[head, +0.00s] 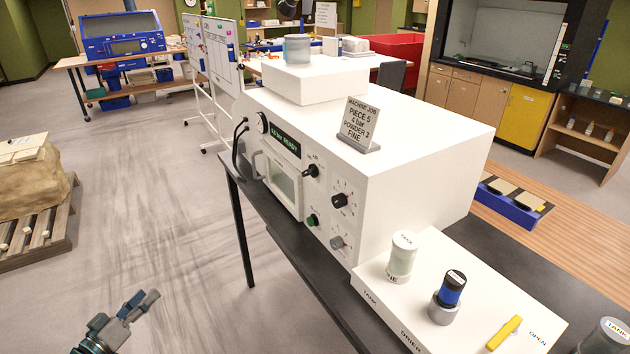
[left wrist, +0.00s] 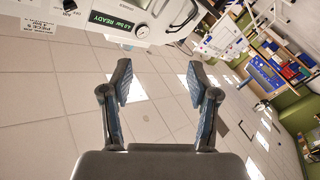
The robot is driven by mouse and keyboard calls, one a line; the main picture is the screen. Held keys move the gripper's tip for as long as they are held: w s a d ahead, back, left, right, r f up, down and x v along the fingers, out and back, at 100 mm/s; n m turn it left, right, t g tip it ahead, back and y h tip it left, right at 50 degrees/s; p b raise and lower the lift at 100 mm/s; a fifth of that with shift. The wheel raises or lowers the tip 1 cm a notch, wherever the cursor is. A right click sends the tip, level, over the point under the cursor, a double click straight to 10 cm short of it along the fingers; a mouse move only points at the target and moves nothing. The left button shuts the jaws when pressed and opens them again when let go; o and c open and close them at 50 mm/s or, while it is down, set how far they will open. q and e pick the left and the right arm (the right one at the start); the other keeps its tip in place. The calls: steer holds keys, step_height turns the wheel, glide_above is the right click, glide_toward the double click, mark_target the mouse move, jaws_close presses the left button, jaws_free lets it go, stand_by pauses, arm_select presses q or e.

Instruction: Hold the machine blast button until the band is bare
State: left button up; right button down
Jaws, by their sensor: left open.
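The white blast machine (head: 400,165) stands on a dark table in the head view. Its front has a round gauge (head: 262,122), a green display (head: 285,143) reading READY, a window (head: 284,188), black knobs, a green button-like control (head: 312,220) and a grey one (head: 337,242). Their labels are too small to read. I cannot make out the band. My left gripper (head: 141,302) is open and empty over the floor, well left of and apart from the machine. In the left wrist view, the gripper (left wrist: 159,72) points towards the machine's front, with the display (left wrist: 110,22) at the top.
A job card (head: 360,122) on the machine reads piece 5, 4 bar, powder 3, fine. A white dryer block (head: 400,300) bears a jar (head: 402,255), a blue-banded container (head: 449,290) and a yellow lever (head: 504,333). A pallet (head: 40,238) stands left. The floor between is clear.

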stand_by(0.7)
arm_select(q)
steer(key=s+a+f+g+y, duration=0.1)
steer(key=a+f+y, duration=0.1)
steer(key=f, duration=0.7)
steer(key=s+a+f+g+y, duration=0.1)
steer(key=a+f+y, duration=0.1)
steer(key=f, duration=0.7)
steer(key=s+d+f+g+y, duration=0.15)
steer(key=s+f, duration=0.35)
steer(key=f, duration=0.6)
steer(key=s+f+g, duration=0.3)
steer(key=s+f, duration=0.1)
steer(key=f, duration=0.7)
steer(key=s+d+f+m+g+y, duration=0.1)
steer(key=s+d+f+m+g, duration=0.3)
steer(key=s+d+f, duration=1.6)
steer(key=s+f+g, duration=0.1)
steer(key=s+g, duration=0.2)
steer(key=g, duration=0.1)
steer(key=shift+d+f, duration=0.2)
steer(key=shift+f, duration=0.2)
steer(key=shift+w, duration=0.1)
steer(key=c, duration=0.3)
steer(key=shift+w, duration=0.1)
steer(key=shift+c, duration=0.3)
